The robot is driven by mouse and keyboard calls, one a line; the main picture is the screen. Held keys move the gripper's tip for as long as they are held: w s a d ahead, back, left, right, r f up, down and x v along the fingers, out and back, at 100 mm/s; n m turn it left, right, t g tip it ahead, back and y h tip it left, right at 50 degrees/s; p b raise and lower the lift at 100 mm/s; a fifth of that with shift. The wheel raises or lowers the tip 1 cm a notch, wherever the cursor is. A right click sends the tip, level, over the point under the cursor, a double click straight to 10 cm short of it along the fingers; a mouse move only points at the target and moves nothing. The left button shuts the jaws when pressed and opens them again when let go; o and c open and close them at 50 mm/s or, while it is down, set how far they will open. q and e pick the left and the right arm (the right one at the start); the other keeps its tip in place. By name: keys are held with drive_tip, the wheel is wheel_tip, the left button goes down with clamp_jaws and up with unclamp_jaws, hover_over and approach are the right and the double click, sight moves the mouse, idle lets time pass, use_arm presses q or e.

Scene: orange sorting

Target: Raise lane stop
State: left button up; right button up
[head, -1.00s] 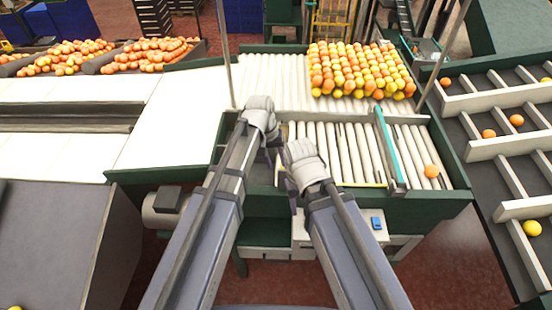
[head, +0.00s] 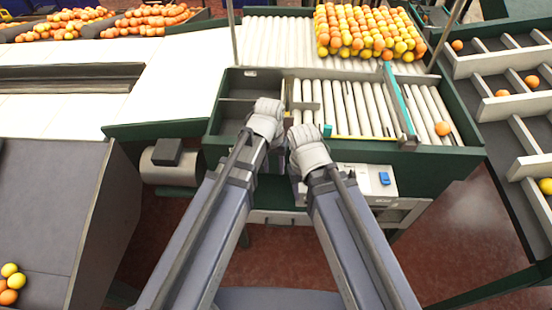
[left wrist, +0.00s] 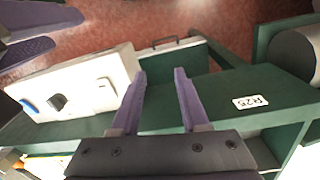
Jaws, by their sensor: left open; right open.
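A teal-edged bar (head: 401,108), probably the lane stop, lies across the roller bed (head: 355,108), with an orange (head: 442,128) to its right. My left gripper (head: 266,120) is above the near edge of the roller station, left of the bar. In the left wrist view its two fingers (left wrist: 158,88) are apart with nothing between them, over the green frame. My right gripper (head: 305,150) is lower and beside it, also left of the bar and apart from it; its fingertips are mostly hidden in the head view. Its purple fingers (left wrist: 40,32) seem to show at the left wrist view's upper left.
A white control box (head: 363,180) with a blue button (head: 384,178) is on the station's front; it also shows in the left wrist view (left wrist: 85,85). Piled oranges and lemons (head: 366,32) sit behind the bar. Divided chutes (head: 510,105) stand at right.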

use_arm(q)
drive_tip(key=shift+s+a+f+y+b, duration=0.15)
drive_tip(key=shift+s+f+b, duration=0.45)
drive_tip(key=shift+f, duration=0.2)
drive_tip(key=shift+s+a+f+y+b, duration=0.1)
drive_tip(key=shift+s+f+y+b, duration=0.05)
drive_tip(key=shift+s+f+b, duration=0.5)
drive_tip(key=shift+w+f, duration=0.1)
drive_tip(key=s+a+f+m+y+b, duration=0.1)
drive_tip(key=s+a+f+b, duration=0.1)
drive_tip(key=s+f+b, duration=0.4)
wheel_tip(320, 180, down, 3)
drive_tip(key=b, duration=0.2)
drive_tip(key=shift+m+b, duration=0.3)
drive_tip(key=shift+m, duration=0.1)
drive_tip(key=shift+r, duration=0.1)
drive_tip(key=shift+d, duration=0.15)
idle(0.5)
